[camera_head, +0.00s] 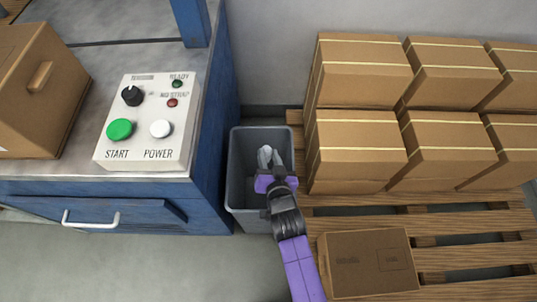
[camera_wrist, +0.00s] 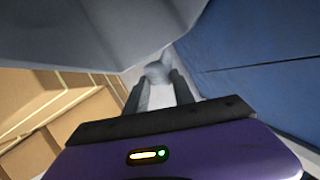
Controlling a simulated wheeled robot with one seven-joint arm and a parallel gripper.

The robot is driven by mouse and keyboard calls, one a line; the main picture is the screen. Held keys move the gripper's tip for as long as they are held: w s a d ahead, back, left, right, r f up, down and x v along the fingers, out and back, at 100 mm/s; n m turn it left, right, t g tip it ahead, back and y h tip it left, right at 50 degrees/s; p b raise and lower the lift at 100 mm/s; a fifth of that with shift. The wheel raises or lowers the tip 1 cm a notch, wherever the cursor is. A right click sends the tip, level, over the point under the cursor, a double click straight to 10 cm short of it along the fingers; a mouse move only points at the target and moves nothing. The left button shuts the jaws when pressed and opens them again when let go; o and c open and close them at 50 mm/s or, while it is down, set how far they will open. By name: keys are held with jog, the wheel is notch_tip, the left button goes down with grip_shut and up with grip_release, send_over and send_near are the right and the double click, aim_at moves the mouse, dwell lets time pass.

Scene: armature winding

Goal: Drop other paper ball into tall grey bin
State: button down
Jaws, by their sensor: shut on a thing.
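The tall grey bin (camera_head: 243,193) stands on the floor between the blue bench and the pallet. My gripper (camera_head: 268,157) reaches over the bin's open top, with its fingertips above or within the opening; the exact height is hard to tell. In the wrist view my gripper (camera_wrist: 160,82) is shut on a pale grey, crumpled paper ball (camera_wrist: 158,69) at the fingertips. A grey wall, seemingly the bin's (camera_wrist: 80,30), fills the upper left there. My gripper hides part of the bin's inside, and no other ball shows.
The blue bench (camera_head: 228,120) is close on the left, with a control box (camera_head: 150,110) and a carton (camera_head: 45,85) on top. Stacked cartons (camera_head: 357,140) stand on a wooden pallet (camera_head: 440,225) at the right. A flat carton (camera_head: 368,262) lies nearer on the pallet.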

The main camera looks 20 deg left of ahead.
jog(key=c, duration=1)
grip_release()
jog(key=p+v, duration=0.2)
jog(key=v, duration=0.6)
jog(key=shift+w, duration=0.1)
